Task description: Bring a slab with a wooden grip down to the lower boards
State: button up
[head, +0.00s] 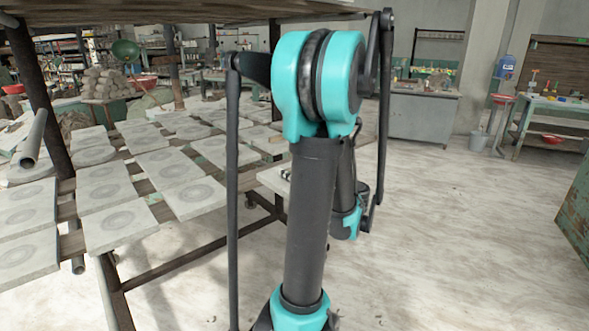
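Several pale square slabs, many with a round ring mark, lie in rows on the lower boards (144,187) at left. One near slab (118,226) overhangs the front board. Another pale slab (270,179) shows just left of my upright arm link, at the right end of the rack; the arm hides the rest of it. Small dark marks show near its hidden edge, but I cannot tell whether it has a wooden grip or is held. My gripper is hidden behind my arm links, so its fingers do not show.
An upper board (180,12) runs across the top, on dark posts (38,85). A pipe (34,138) sticks out at left. The floor (470,240) at right is clear.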

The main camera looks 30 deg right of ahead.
jog(key=shift+w+a+f, duration=0.4)
jog(key=shift+w+a, duration=0.3)
jog(key=shift+w, duration=2.95)
jog(key=shift+w+a+f, duration=0.4)
jog(key=shift+w+a, duration=0.35)
jog(key=shift+w, duration=2.95)
jog(key=shift+w+a+f, duration=0.4)
jog(key=shift+w+a, duration=0.3)
jog(key=shift+w, duration=2.95)
jog(key=shift+f, duration=1.85)
jog(key=shift+f, duration=0.4)
jog(key=o, duration=1.7)
jog(key=shift+o, duration=0.2)
jog(key=shift+s, duration=0.1)
jog(key=s+d, duration=0.2)
jog(key=s, duration=0.9)
jog(key=shift+s+d, duration=0.15)
jog(key=shift+s, duration=0.2)
jog(key=shift+s, duration=0.1)
